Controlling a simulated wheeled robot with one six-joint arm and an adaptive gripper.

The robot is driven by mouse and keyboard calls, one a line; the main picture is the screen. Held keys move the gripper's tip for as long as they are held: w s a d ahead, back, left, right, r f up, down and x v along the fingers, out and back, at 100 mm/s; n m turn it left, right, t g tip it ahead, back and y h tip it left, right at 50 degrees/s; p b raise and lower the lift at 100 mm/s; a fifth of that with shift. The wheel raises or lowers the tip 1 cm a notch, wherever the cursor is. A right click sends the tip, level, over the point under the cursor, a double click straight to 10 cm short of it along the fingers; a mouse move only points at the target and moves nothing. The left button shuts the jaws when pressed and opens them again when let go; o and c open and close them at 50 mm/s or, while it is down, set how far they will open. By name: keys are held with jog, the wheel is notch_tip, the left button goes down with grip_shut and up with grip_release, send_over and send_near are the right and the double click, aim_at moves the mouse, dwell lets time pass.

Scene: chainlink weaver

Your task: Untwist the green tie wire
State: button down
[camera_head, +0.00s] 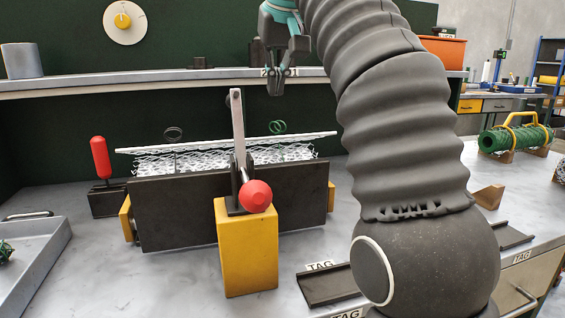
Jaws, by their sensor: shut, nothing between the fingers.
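A green coiled wire (279,127) sits at the top edge of the white chain-link mesh (228,157), right of the middle. It is small, and I cannot tell how tightly it is twisted. The mesh lies behind a dark plate between yellow end pieces. My gripper (275,88) hangs above and behind the mesh, over the green wire and apart from it. Its fingers point down, and it is shut and empty. My arm covers much of the right side of the view.
A lever with a red ball knob (257,196) stands before the mesh on a yellow block (247,250). A dark coil (173,133) sits on the mesh's left. A red handle (101,157) stands at left. A grey tray (30,262) lies at far left. A shelf (160,82) runs behind.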

jog(key=shift+s+a+f, duration=0.1)
jog(key=shift+f, duration=0.75)
jog(key=shift+f+b, duration=1.65)
jog(key=shift+f, duration=0.95)
jog(key=shift+w+p, duration=0.3)
jog(key=shift+w, duration=0.05)
jog(key=shift+d+r+p, duration=0.1)
jog(key=shift+d+p, duration=0.5)
jog(key=shift+p, duration=0.05)
jog(key=shift+w+d+p, duration=0.4)
jog(key=shift+d+p, duration=0.3)
jog(key=shift+s, duration=0.1)
jog(key=shift+s+d, duration=0.2)
jog(key=shift+s, duration=0.05)
jog(key=shift+r, duration=2.9)
